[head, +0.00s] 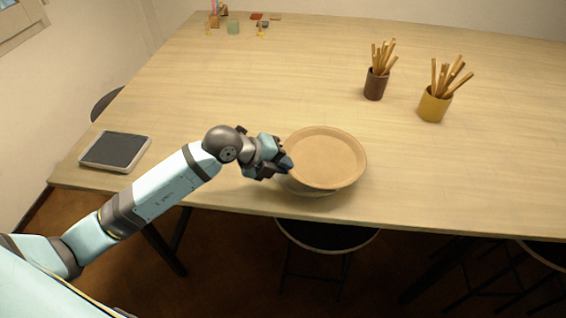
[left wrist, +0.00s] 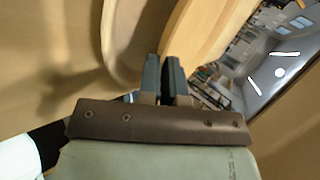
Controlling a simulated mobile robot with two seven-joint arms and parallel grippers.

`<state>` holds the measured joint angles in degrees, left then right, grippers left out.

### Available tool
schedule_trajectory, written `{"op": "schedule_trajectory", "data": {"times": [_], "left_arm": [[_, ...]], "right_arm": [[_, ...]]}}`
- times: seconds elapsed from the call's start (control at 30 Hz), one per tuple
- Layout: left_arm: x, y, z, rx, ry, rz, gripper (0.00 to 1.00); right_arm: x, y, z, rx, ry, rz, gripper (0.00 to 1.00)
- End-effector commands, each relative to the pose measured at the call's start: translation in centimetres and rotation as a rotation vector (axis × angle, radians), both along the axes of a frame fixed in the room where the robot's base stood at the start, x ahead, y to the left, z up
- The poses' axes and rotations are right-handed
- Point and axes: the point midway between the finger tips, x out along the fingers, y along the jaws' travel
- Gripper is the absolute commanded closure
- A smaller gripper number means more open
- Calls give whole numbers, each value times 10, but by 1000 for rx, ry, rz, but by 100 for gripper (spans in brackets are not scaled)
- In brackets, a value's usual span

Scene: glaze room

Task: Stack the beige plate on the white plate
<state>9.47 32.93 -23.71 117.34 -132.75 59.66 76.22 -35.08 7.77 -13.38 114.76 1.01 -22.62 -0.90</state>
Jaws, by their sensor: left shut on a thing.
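The beige plate (head: 325,155) is a round, shallow dish with a raised rim, near the front edge of the table. My left gripper (head: 284,165) is shut on its left rim. In the left wrist view the two fingertips (left wrist: 164,75) are close together beside a curved beige surface, and the grip itself is hard to make out. A paler curved edge (head: 312,191) shows just under the front of the beige plate. It may be the white plate, mostly hidden, and I cannot tell whether the two touch. My right gripper is not in view.
A brown cup (head: 375,86) and a yellow cup (head: 433,106), both holding wooden sticks, stand farther back. A dark-topped tray (head: 115,150) lies at the left edge. Small items sit at the far left. A stool (head: 327,237) is below the front edge. The table's middle is clear.

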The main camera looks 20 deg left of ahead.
Motion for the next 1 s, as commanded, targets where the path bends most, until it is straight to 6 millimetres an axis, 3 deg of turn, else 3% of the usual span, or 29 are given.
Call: {"op": "schedule_trajectory", "data": {"times": [0.37, 0.4, 0.5, 0.77, 1.0], "left_arm": [[0, 0, -10, -1, -2, -1, 100], [0, 0, -11, 0, 0, 0, 88], [0, 0, -10, 0, 0, 0, 69], [0, 0, -9, 0, -1, -1, 69], [-8, 9, 10, 1, 0, -1, 69]], "right_arm": [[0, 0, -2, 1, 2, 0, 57], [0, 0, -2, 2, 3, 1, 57], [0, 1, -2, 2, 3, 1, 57], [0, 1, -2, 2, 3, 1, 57], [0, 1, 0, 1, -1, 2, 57]]}}
